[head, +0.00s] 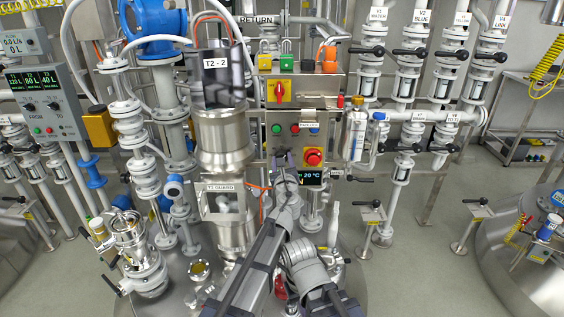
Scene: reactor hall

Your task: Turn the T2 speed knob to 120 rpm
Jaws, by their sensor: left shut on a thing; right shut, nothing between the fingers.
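The T2 control panel (338,143) is a grey upright box in the middle of the head view, right of the mixer motor marked T2 (216,88). My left gripper (282,156) is at the panel's lower left, shut on what appears to be the speed knob. The fingers hide the knob, so its pointer and scale cannot be read. A small dark display (311,177) below shows "20 °C"; its left part is covered by my gripper.
A red emergency button (313,157) sits close right of my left gripper. Above are green, red and blue buttons and a yellow-red rotary switch (279,92). A bottle (355,132) stands right of the panel; valves and pipes crowd both sides.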

